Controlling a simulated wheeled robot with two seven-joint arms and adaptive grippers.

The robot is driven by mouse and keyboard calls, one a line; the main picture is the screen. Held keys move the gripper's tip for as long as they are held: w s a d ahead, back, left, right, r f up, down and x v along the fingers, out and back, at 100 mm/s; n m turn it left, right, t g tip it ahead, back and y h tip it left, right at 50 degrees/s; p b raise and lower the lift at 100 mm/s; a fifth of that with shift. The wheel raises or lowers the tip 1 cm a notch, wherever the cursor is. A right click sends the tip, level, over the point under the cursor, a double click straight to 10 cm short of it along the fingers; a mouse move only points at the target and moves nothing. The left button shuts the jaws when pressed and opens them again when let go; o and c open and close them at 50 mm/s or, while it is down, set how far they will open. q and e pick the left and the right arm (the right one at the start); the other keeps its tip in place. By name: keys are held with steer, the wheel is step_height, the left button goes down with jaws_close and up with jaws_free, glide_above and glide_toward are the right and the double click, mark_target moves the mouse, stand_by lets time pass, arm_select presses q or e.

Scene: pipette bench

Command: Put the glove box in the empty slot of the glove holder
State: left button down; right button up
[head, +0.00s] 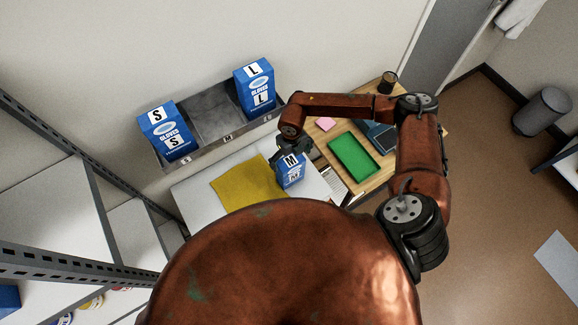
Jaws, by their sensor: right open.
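The blue glove box (291,180) marked M stands upright on the white table, at the right edge of a yellow cloth. My right gripper (284,158) is open at the top of this box, with its fingers close around or just over it; contact is unclear. The grey metal glove holder (216,143) is on the wall behind. Its left slot holds a blue box marked S (165,130) and its right slot a blue box marked L (255,88). The middle slot (211,112) is empty. My left gripper is not in view.
The yellow cloth (240,182) lies flat on the white table (196,197). A wooden desk to the right carries a green mat (354,156), a dark cup (389,80) and a pink note (325,124). Metal shelving (55,200) stands at the left.

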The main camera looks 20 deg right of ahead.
step_height(320, 180, down, 3)
steer(key=shift+a+f+p, duration=0.1)
steer(key=shift+f+p, duration=0.1)
steer(key=shift+p, duration=0.7)
step_height(320, 180, down, 3)
steer(key=shift+w+r+p, duration=0.1)
steer(key=shift+r+p, duration=0.1)
steer(key=shift+p, duration=0.25)
steer(key=shift+f, duration=0.65)
steer(key=c, duration=0.7)
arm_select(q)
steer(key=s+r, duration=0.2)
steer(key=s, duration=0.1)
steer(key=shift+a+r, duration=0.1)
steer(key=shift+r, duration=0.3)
arm_select(e)
steer(key=c, duration=0.9)
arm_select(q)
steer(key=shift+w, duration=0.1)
